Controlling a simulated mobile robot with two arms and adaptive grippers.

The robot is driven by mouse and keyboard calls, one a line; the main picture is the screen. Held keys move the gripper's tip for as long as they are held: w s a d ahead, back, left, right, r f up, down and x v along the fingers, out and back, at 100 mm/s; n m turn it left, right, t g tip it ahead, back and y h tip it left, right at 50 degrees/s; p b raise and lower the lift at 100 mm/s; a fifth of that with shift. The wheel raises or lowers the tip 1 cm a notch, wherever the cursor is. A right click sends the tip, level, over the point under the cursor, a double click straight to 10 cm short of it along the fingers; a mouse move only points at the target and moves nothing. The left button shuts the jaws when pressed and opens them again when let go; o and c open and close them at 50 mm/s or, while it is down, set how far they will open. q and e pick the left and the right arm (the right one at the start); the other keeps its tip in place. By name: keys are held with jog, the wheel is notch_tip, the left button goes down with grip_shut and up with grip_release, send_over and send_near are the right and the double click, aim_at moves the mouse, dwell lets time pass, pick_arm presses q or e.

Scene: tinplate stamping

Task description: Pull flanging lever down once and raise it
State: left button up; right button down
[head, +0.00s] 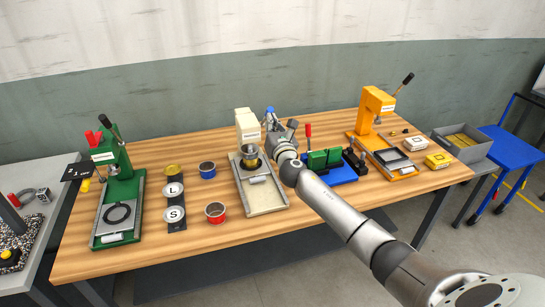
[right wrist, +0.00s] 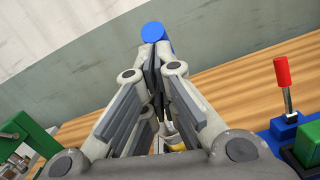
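The cream press (head: 247,125) stands on a pale base plate (head: 263,198) in the middle of the wooden table. Its lever ends in a blue knob (head: 270,112); the knob also shows at the top of the right wrist view (right wrist: 154,32). My right gripper (head: 277,126) is beside the press head, at the lever. In the wrist view its fingers come together just below the blue knob, with the dark lever shaft between them. The fingers hide part of the shaft. A metal can (head: 250,161) sits under the press head. My left gripper is not in view.
A green press (head: 111,170) stands at the left, an orange press (head: 374,110) at the right. A blue fixture with a red-handled lever (head: 308,131) is close to the right of my arm. Blue (head: 207,170) and red (head: 215,212) cups stand left of the cream press.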

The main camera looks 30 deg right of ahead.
aim_at(269, 109)
jog(key=shift+w+d+r+p, duration=0.2)
jog(key=shift+w+r+p, duration=0.2)
jog(key=shift+w+r, duration=0.45)
jog(key=shift+w+d+r+p, duration=0.15)
jog(key=shift+w+r+p, duration=0.3)
jog(key=shift+r, duration=0.6)
jog(key=shift+w, duration=0.1)
jog(key=shift+r, duration=0.1)
